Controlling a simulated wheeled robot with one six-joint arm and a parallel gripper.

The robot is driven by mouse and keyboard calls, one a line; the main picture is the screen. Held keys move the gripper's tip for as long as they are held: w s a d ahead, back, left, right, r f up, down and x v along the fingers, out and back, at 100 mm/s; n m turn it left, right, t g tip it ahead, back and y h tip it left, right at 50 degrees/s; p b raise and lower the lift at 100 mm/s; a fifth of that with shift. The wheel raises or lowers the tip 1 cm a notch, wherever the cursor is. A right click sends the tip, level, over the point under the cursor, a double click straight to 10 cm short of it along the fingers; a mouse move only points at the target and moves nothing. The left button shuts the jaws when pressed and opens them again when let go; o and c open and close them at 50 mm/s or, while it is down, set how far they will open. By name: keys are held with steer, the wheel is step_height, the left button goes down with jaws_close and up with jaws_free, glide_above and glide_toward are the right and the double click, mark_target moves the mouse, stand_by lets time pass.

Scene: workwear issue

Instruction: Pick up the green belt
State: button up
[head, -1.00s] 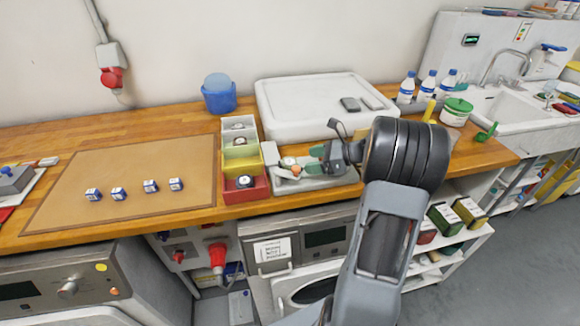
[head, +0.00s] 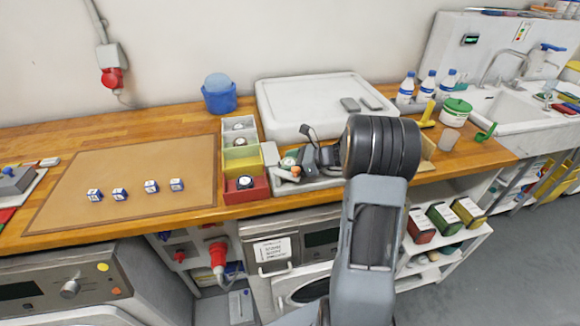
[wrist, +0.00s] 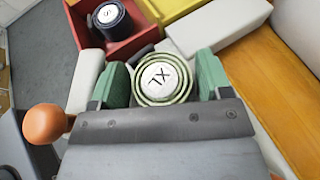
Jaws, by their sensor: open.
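The green belt (wrist: 144,98) is a tight roll with a white disc marked XL in its middle, seen from above in the wrist view. My gripper (wrist: 162,75) is open, with one green-padded finger on each side of the roll. Whether the pads touch it I cannot tell. In the head view my gripper (head: 306,160) is over the grey tray on the counter, just right of the coloured bins, and my wrist hides part of it.
A red bin (wrist: 120,47) with a dark roll (wrist: 109,19) lies close by, beside a yellow bin (wrist: 188,9). An orange ball (wrist: 47,123) is by the left finger. Several small boxes (head: 151,187) lie on the brown mat.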

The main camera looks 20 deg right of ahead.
steer(key=c, duration=0.6)
steer(key=shift+c, duration=0.2)
steer(key=shift+r, duration=0.15)
